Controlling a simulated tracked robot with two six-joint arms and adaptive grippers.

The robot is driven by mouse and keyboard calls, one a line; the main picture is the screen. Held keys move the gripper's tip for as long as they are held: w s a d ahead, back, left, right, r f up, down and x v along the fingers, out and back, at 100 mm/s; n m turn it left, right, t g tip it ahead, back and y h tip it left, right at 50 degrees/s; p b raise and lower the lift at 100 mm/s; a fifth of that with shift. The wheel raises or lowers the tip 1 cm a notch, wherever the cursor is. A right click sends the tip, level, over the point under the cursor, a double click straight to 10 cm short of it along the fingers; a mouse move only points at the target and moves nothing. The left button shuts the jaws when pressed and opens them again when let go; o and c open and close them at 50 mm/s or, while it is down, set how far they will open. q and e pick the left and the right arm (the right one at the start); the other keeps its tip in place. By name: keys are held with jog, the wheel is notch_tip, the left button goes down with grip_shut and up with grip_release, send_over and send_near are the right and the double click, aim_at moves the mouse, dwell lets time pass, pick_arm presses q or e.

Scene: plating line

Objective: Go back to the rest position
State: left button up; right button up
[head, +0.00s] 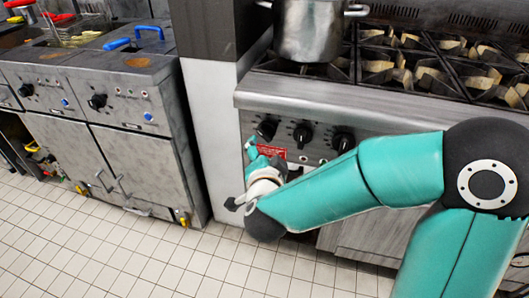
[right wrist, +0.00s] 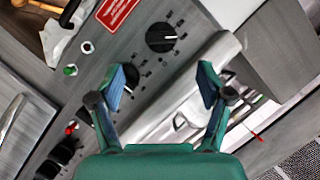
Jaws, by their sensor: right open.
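My right arm, teal with dark joints, reaches from the right edge of the head view toward the left. Its gripper (head: 257,172) is in front of the stove's knob panel, partly hidden by its own wrist. In the right wrist view the two teal fingers of the right gripper (right wrist: 168,79) are spread wide with nothing between them. Beyond them are the grey panel, a black knob (right wrist: 161,37) and a red label (right wrist: 117,10). My left gripper is in neither view.
The stove (head: 300,97) carries a steel pot (head: 308,30) and several burner grates (head: 405,68). A fryer unit (head: 140,160) with blue-handled and red-handled baskets stands at the left. A pale tiled floor (head: 130,255) lies open in front.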

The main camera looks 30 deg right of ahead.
notch_tip(320, 180, down, 14)
jog(key=d+n+g, duration=0.2)
jog(key=g, duration=0.1)
jog(key=s+a+f+n+g+y, duration=0.1)
jog(key=s+a+f+n+y, duration=0.15)
jog(key=f, duration=0.45)
jog(key=s+a+f+n+g+y, duration=0.1)
jog(key=s+a+f+n+y, duration=0.2)
jog(key=f, duration=0.4)
jog(key=s+a+f+n+g+y, duration=0.1)
jog(key=s+a+f+g+y, duration=0.1)
jog(key=a+f, duration=0.3)
jog(key=s+a+f+n+g+y+p, duration=0.1)
jog(key=s+a+f+n+g+y, duration=0.1)
jog(key=s+a+n+g, duration=0.3)
jog(key=s+a+f+n+y, duration=0.1)
jog(key=s+a+f+y, duration=0.2)
jog(key=s, duration=0.4)
notch_tip(320, 180, up, 22)
jog(key=p, duration=2.1)
jog(key=shift+w+a+f, duration=0.15)
jog(key=shift+a+f, duration=0.1)
jog(key=shift+a, duration=0.1)
jog(key=shift+m+h, duration=0.25)
jog(key=shift+c, duration=0.3)
